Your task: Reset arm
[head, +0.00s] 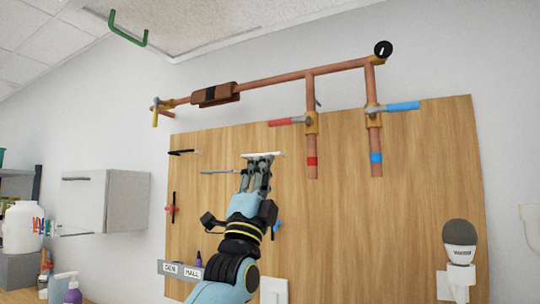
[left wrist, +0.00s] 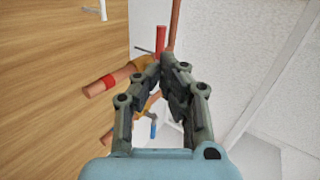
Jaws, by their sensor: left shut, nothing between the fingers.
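My left gripper (head: 258,165) is raised in front of the wooden panel, below the copper pipes, with its fingertips pointing up. In the left wrist view the gripper (left wrist: 168,62) has its fingertips together and holds nothing. Behind it there are copper pipe (left wrist: 107,84) ends with a red band. My left arm rises from the bottom of the head view. My right gripper is in neither view.
The wooden panel (head: 410,210) carries copper pipes (head: 265,82) with a red-handled valve (head: 288,121) and a blue-handled valve (head: 402,106). A white cabinet (head: 105,200) hangs at left. A dark-headed lamp-like object (head: 459,240) is at lower right. A green handle (head: 128,32) hangs from the ceiling.

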